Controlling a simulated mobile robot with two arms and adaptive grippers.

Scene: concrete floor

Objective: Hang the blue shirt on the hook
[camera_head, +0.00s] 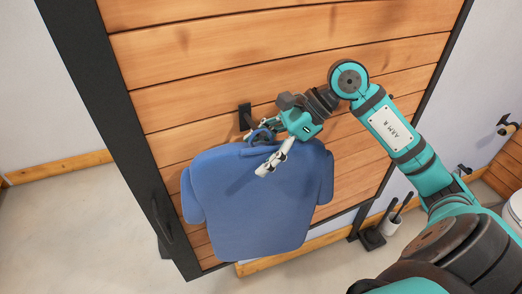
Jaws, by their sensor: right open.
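The blue shirt (250,205) hangs flat in front of a wooden panel, with its collar at the top. A dark hook (245,116) is fixed to the panel just above the collar. A small dark blue loop or hanger piece (262,136) shows at the collar, just below the hook; I cannot tell whether it is seated on the hook. My right gripper (263,150) is open at the collar, its pale fingers spread on either side of that piece. Whether a finger touches the shirt is unclear. My left gripper is not in view.
The wooden panel (300,62) has a black frame (95,75) with a handle at its lower left. At the right are a toilet brush holder (392,224), a wall-mounted paper holder (507,125) and part of a white toilet (514,208). Bare floor (75,225) lies at the left.

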